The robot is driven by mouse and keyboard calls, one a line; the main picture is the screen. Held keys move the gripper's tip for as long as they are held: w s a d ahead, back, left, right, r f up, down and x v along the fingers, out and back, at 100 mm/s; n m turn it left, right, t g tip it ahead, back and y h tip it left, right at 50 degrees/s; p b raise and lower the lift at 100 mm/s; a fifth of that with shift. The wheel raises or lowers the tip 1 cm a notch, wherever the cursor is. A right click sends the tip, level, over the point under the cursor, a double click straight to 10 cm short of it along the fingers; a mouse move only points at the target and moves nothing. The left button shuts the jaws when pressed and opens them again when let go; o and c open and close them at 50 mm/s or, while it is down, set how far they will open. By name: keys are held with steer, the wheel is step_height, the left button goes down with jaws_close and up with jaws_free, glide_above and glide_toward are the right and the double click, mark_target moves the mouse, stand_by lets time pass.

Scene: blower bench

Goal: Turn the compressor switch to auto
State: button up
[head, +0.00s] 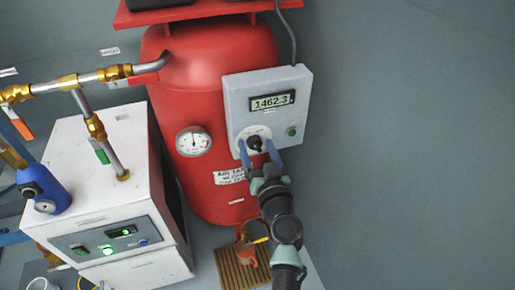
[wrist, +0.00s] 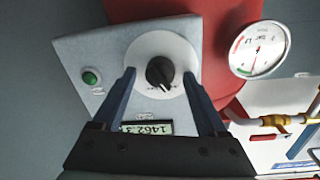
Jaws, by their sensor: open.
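The compressor switch is a black rotary knob (head: 255,143) on a white round plate, low on a pale grey control box (head: 235,95) fixed to the red tank. The knob (wrist: 160,72) also shows in the wrist view, with a light pointer line on it; the labels around it are too small to read. My gripper (head: 258,146) is at the box front. Its two blue fingers (wrist: 158,82) are open, one on each side of the knob, with visible gaps between them and the knob in the wrist view. I cannot tell how far the fingertips are from the plate.
A display (head: 272,101) reading 1462.3 and a green button (head: 292,131) are on the box. The red tank (head: 205,90) carries a round gauge (head: 193,141). A white dryer unit (head: 100,170) with brass-fitted pipes stands left. The right side is bare wall.

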jaws_close()
steer(key=shift+m, duration=0.3)
steer(key=m, duration=0.5)
steer(key=shift+d, duration=0.1)
steer(key=m, duration=0.5)
steer(key=shift+m+g+p, duration=0.3)
steer(key=shift+m+g, duration=0.1)
steer(key=shift+d, duration=0.1)
stand_by(0.5)
jaws_free()
